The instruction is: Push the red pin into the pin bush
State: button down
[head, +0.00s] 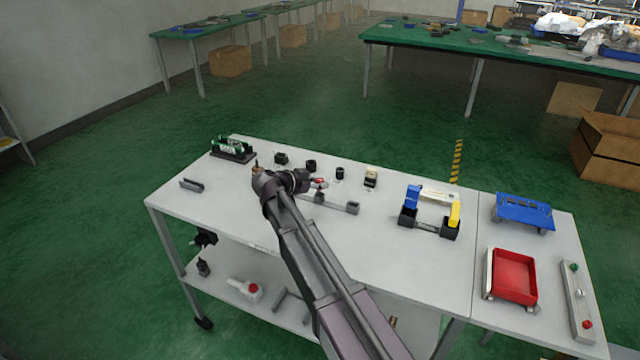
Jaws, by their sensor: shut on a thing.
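My gripper (306,183) is small in the head view, at the end of my arm over the left half of the near white table, and it points right. A small red thing, which looks like the red pin (320,181), is at its tip. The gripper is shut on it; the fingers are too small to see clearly. A grey bar fixture (340,206) lies just below and right of the tip in the picture. Two black cylinders (340,173) (311,165) stand behind. I cannot tell which part is the pin bush, or whether the pin touches it.
On the white table (400,265) are a green-and-black rack (232,149), a small dark block (281,158), a black-and-cream block (371,177) and a blue-and-yellow fixture (430,212). A red tray (514,276) and blue plate (524,210) are at right. The table's front middle is bare beside my arm.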

aim_at(319, 180)
jog(key=shift+r+p, duration=0.65)
jog(key=shift+r, duration=0.2)
jog(key=shift+r+p, duration=0.85)
jog(key=s+a, duration=0.2)
jog(key=s, duration=1.3)
jog(key=shift+s+a+r+p, duration=0.35)
jog(key=shift+s+r+p, duration=0.05)
jog(key=shift+r, duration=0.05)
